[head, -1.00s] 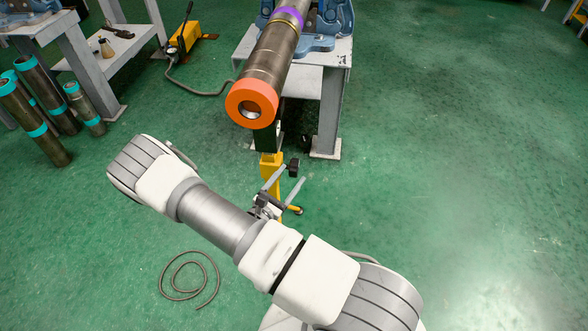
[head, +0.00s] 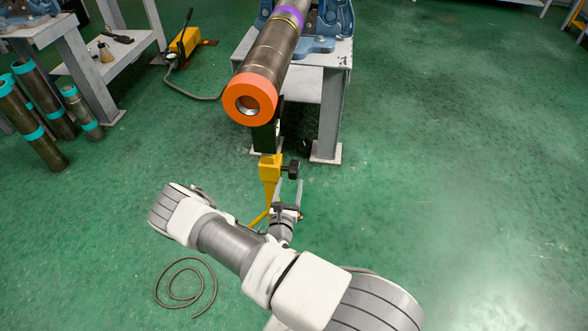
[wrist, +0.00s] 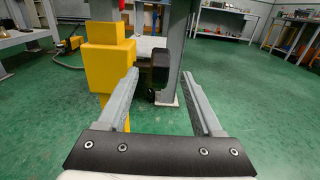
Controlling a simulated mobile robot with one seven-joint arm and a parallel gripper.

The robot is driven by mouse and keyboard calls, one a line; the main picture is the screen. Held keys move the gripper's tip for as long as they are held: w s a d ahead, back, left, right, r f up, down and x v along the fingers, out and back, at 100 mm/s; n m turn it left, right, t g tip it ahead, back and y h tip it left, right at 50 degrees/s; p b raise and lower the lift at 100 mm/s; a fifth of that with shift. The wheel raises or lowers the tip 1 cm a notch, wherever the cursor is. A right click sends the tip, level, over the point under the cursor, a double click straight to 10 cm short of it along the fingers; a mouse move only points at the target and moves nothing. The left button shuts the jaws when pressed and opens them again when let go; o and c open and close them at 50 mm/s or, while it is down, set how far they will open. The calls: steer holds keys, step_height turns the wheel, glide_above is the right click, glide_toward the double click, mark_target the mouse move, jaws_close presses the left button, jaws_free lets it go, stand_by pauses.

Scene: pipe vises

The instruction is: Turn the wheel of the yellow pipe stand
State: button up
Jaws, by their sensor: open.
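The yellow pipe stand (head: 270,168) stands under the near end of a long pipe (head: 266,65) with an orange collar. Its black wheel (head: 292,170) sticks out from the stand's right side. In the wrist view the wheel (wrist: 160,68) shows between my fingertips, right of the yellow block (wrist: 108,66). My gripper (head: 289,183) is open and empty, just below and in front of the wheel in the head view. The left finger overlaps the yellow block in the wrist view. I cannot tell whether the fingertips reach around the wheel or stop short.
A grey table (head: 333,110) with blue vises (head: 338,20) stands behind the stand. Several dark pipes with teal bands (head: 38,110) stand at left. A yellow pump (head: 186,42) with a hose is behind. A coiled cable (head: 186,285) lies on the floor. The right floor is clear.

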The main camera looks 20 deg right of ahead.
mark_target(293, 173)
steer(key=b+x, duration=0.2)
steer(key=x, duration=0.6)
steer(key=shift+w+d, duration=0.2)
jaws_close()
